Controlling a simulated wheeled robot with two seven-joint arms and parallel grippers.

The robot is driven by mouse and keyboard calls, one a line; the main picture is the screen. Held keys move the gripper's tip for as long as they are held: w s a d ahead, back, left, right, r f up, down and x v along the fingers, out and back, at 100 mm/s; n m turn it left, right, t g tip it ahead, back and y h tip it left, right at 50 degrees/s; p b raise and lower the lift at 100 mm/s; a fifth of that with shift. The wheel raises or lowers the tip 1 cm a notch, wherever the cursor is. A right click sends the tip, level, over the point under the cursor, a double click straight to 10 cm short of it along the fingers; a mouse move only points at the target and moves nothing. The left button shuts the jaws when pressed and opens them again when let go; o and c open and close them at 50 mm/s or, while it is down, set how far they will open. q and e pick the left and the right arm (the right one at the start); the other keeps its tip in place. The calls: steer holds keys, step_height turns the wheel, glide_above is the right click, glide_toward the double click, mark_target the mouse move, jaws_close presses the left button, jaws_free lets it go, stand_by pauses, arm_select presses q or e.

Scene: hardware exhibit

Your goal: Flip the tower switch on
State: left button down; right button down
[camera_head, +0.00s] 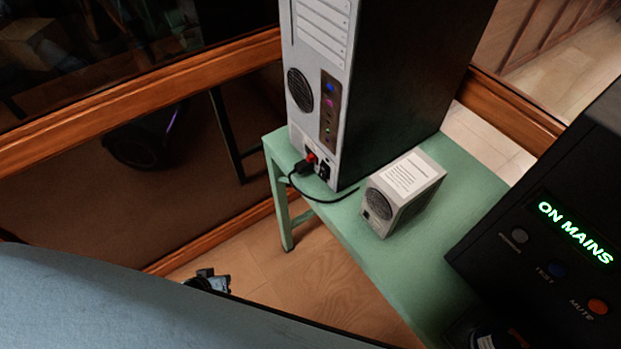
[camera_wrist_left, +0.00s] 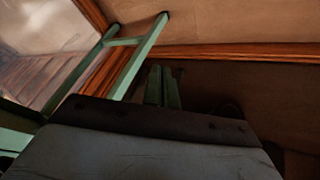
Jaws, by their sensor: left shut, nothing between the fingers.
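The tower (camera_head: 320,75) stands on a green table in the head view, its light rear panel facing me. A red switch (camera_head: 311,158) sits low on that panel, beside a plugged-in black cable (camera_head: 303,168). The switch is small and partly crowded by the plug; its position is unclear. My left gripper (camera_head: 212,281) shows only in part, beyond the blue-grey edge, below and left of the tower and apart from it. In the left wrist view, its fingers (camera_wrist_left: 163,87) are together and empty. The tower's switch does not show there. My right gripper is out of view.
The green table (camera_head: 400,270) also holds a small grey box (camera_head: 403,190) right of the tower. A black unit (camera_head: 560,220) reading "ON MAINS" stands at right. A wooden rail (camera_head: 140,95) runs behind. Open floor (camera_head: 280,262) lies left of the table.

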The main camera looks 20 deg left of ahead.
mark_target(321, 176)
arm_select(q)
steer(key=w+d+r+n+t+h, duration=0.2)
steer(key=w+r, duration=0.3)
steer(key=r, duration=0.3)
steer(key=w+d+r+n+t+h, duration=0.1)
steer(key=w+r+n, duration=0.1)
steer(key=w+r, duration=0.55)
steer(key=d+r+n+h, duration=0.1)
steer(key=d+r+h, duration=0.1)
steer(key=r, duration=0.5)
steer(key=s+d+r+n+t+h, duration=0.1)
steer(key=d+r+h, duration=0.1)
steer(key=d+r, duration=0.3)
step_height(321, 176, up, 4)
steer(key=shift+d+f+h+b, duration=0.25)
steer(key=shift+d+h+b, duration=0.05)
steer(key=x, duration=1.4)
steer(key=shift+w+r+b, duration=0.15)
steer(key=shift+b, duration=0.25)
